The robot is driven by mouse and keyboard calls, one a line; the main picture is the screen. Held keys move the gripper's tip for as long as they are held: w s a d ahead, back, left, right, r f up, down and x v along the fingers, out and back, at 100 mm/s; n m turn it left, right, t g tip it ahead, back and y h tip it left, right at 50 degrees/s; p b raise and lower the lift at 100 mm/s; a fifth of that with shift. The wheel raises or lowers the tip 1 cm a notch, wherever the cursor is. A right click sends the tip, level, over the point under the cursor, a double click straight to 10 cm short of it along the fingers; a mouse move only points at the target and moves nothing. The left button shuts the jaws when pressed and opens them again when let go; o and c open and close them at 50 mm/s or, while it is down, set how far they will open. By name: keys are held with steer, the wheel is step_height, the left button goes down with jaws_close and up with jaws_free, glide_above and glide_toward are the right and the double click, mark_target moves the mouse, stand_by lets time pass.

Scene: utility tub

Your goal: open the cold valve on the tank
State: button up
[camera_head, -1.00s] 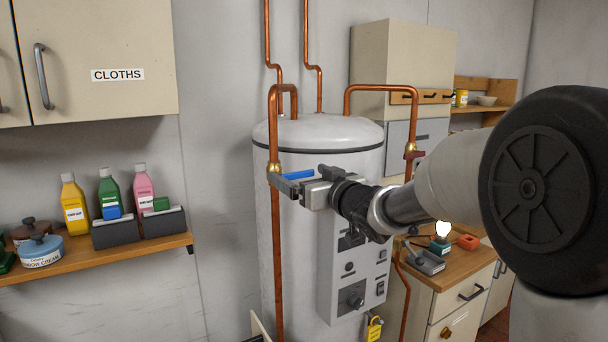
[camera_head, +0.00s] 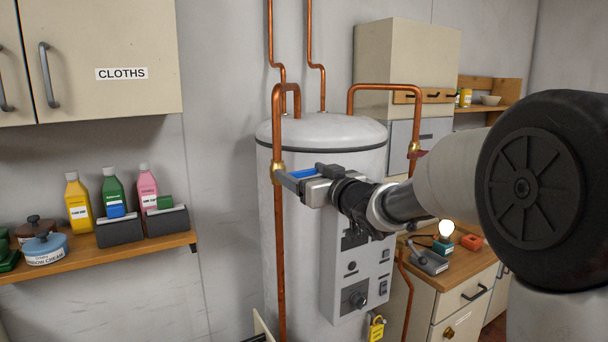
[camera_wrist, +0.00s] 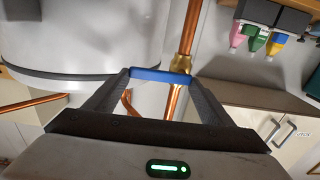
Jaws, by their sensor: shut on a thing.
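The blue lever of the cold valve (camera_head: 303,174) is at the brass fitting (camera_head: 279,167) on the left copper pipe, beside the white tank (camera_head: 312,131). My gripper (camera_head: 298,177) is at the lever with its fingers on either side of it. In the wrist view, the blue lever (camera_wrist: 160,76) spans between the two fingertips, which are shut on it. The brass fitting (camera_wrist: 180,69) is just behind. The fingers and gripper body hide part of the lever in the head view.
A control panel (camera_head: 357,273) is on the tank front, with a yellow padlock (camera_head: 376,328) below. A shelf with bottles (camera_head: 77,203) is on the left wall.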

steer(key=n+b, duration=0.2)
steer(key=n, duration=0.2)
steer(key=s+a+r+n+b, duration=0.1)
steer(key=n+b, duration=0.2)
steer(key=n, duration=0.1)
steer(key=a+r+n+b, duration=0.1)
steer(key=n+b, duration=0.2)
steer(key=n, duration=0.1)
steer(key=shift+s+a+r+n, duration=0.2)
steer(key=shift+s+r+n, duration=0.1)
steer(key=shift+n, duration=0.1)
steer(key=shift+s+a+n+b, duration=0.2)
steer(key=shift+n+b, duration=0.3)
steer(key=shift+n, duration=0.35)
steer(key=shift+s+a+n+b, duration=0.1)
steer(key=shift+a+n+b, duration=0.15)
steer(key=shift+n+b, duration=0.4)
steer(key=shift+s+a+n+b, duration=0.2)
steer(key=shift+n+b, duration=0.15)
steer(key=shift+n, duration=0.65)
steer(key=o, duration=1.5)
steer(key=shift+o, duration=0.2)
